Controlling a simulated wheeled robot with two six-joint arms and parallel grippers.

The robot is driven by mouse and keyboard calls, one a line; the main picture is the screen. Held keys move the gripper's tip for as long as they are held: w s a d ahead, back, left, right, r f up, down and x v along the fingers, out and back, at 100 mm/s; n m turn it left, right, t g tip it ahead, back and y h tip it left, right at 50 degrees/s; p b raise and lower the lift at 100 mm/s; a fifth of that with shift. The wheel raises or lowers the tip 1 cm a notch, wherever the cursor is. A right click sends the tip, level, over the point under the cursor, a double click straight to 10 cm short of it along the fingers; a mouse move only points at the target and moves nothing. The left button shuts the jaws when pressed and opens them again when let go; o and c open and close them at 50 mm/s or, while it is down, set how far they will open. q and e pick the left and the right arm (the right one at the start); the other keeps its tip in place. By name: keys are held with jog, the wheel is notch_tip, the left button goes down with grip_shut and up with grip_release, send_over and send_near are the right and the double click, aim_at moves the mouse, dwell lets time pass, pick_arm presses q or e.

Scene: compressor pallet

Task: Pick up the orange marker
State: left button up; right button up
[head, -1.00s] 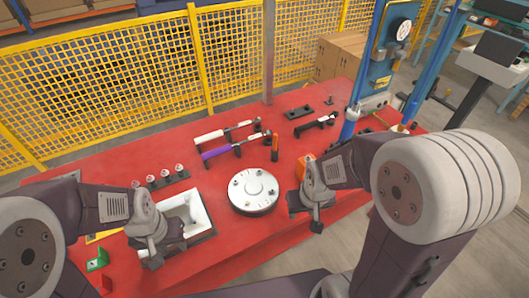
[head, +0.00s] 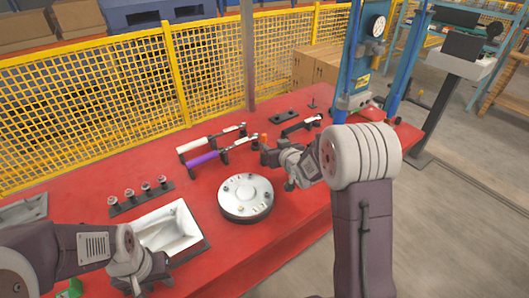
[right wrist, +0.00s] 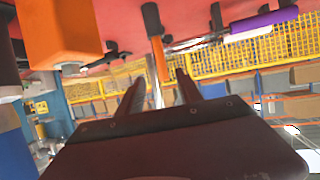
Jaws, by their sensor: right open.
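The orange marker (right wrist: 152,20) shows in the right wrist view as a slim stick with orange and dark parts, in line with the gap between the fingers. Its orange end (head: 264,137) peeks out in the head view just behind my right gripper (head: 270,154), which hides the rest. My right gripper's two dark fingers also show in the right wrist view (right wrist: 158,88). They are apart, with no clear contact on the marker. My left gripper (head: 140,284) is low at the left beside the white bin; its fingertips do not show clearly.
A round silver flange (head: 246,197) lies on the red table (head: 215,250). Purple (head: 203,161) and white (head: 195,144) handled tools lie behind it. A white bin (head: 172,228) and a row of fittings (head: 146,187) are at left. A large orange block (right wrist: 60,30) is close in the wrist view.

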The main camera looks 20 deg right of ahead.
aim_at(265, 142)
jog(key=x, duration=0.2)
jog(key=shift+w+a+f, duration=0.15)
jog(key=shift+w, duration=0.1)
jog(key=x, duration=0.6)
jog(key=shift+f, duration=0.15)
jog(key=shift+s, duration=0.2)
jog(key=shift+c, duration=0.9)
grip_shut()
